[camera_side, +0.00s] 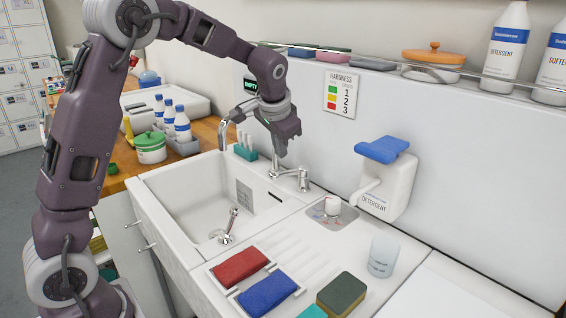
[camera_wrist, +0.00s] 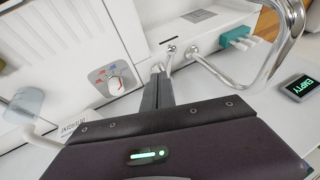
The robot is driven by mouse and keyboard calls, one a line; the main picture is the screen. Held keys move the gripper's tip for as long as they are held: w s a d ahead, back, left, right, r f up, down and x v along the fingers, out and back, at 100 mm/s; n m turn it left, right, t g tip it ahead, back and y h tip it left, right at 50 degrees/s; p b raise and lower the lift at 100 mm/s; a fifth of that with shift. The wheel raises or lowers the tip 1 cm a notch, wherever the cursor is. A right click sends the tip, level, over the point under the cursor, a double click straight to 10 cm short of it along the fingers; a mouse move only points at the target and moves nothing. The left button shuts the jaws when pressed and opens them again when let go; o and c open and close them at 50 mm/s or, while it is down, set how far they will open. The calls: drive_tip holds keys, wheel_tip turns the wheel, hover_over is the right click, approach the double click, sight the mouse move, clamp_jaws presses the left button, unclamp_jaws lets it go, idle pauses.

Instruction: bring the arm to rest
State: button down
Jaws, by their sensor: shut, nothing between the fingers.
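My gripper (camera_side: 282,150) hangs from my raised arm above the back edge of the sink (camera_side: 160,182), near the faucet base. Its fingers point down and are shut with nothing between them. In the wrist view the closed fingers (camera_wrist: 158,78) overlap the faucet handle area. I cannot tell from these views how much clearance there is between the fingertips and the faucet (camera_side: 290,178).
A detergent dispenser (camera_side: 388,185) with a blue lid is on the wall. A dial (camera_side: 330,208), a cup (camera_side: 383,256), red (camera_side: 240,265) and blue (camera_side: 268,293) cloths and a sponge (camera_side: 341,294) are on the drainboard. Bottles (camera_side: 182,125) stand left. An "EMPTY" sign (camera_wrist: 300,88) shows at right.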

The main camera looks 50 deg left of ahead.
drive_tip(key=s+d+r+h, duration=0.1)
drive_tip(key=s+d+r, duration=0.25)
drive_tip(key=s, duration=0.35)
drive_tip(key=s+d+r+h, duration=0.1)
drive_tip(key=s+d+r, duration=0.25)
drive_tip(key=s, duration=0.35)
drive_tip(key=s+d+f, duration=0.1)
drive_tip(key=s+d, duration=0.2)
drive_tip(key=s, duration=0.6)
drive_tip(key=s+d+f+t+h, duration=0.1)
drive_tip(key=s+d+f, duration=0.1)
drive_tip(key=s, duration=0.8)
drive_tip(key=shift+d+n+h, duration=0.3)
drive_tip(key=shift+d+n, duration=0.1)
drive_tip(key=shift+d, duration=0.2)
